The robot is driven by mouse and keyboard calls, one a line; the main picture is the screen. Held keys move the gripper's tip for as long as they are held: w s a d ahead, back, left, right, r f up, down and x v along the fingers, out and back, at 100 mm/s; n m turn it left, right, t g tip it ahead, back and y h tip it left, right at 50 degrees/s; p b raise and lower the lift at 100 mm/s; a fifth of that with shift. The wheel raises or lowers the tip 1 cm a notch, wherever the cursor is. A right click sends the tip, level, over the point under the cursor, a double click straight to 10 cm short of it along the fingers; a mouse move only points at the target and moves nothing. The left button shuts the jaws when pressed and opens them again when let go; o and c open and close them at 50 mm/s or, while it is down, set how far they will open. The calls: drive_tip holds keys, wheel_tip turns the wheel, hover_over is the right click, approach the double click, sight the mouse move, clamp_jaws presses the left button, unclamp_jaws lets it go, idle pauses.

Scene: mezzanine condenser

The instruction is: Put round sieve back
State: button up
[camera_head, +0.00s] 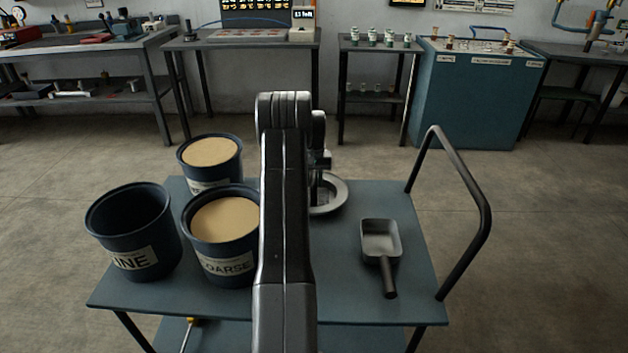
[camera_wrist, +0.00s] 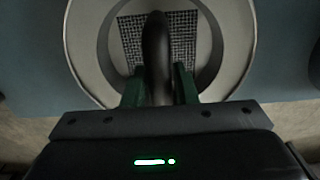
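The round sieve (camera_head: 336,193) is a pale grey ring at the back middle of the cart top, partly hidden behind my arm. In the wrist view the sieve (camera_wrist: 85,45) shows a wide rim, a square wire mesh and a dark handle (camera_wrist: 157,50) pointing toward the camera. My gripper (camera_wrist: 159,85) has its two green fingers on either side of this handle, with no clear gap, so it looks shut on it. In the head view my gripper is mostly hidden behind my arm. I cannot tell whether the sieve touches the cart top.
On the cart (camera_head: 345,285) stand an empty dark bucket (camera_head: 135,235) marked "INE", a sand-filled bucket (camera_head: 222,235) marked "OARSE" and another filled bucket (camera_head: 210,160). A grey scoop (camera_head: 381,245) lies right. A handrail (camera_head: 470,185) rises at the right. Benches stand behind.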

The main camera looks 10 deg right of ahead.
drive_tip(key=shift+o, duration=1.3)
wheel_tip(320, 180, up, 12)
drive_tip(key=p, duration=0.1)
drive_tip(key=shift+r, duration=0.15)
wheel_tip(320, 180, down, 12)
drive_tip(key=shift+r+b, duration=0.1)
drive_tip(key=shift+b, duration=0.4)
drive_tip(key=shift+r, duration=2.15)
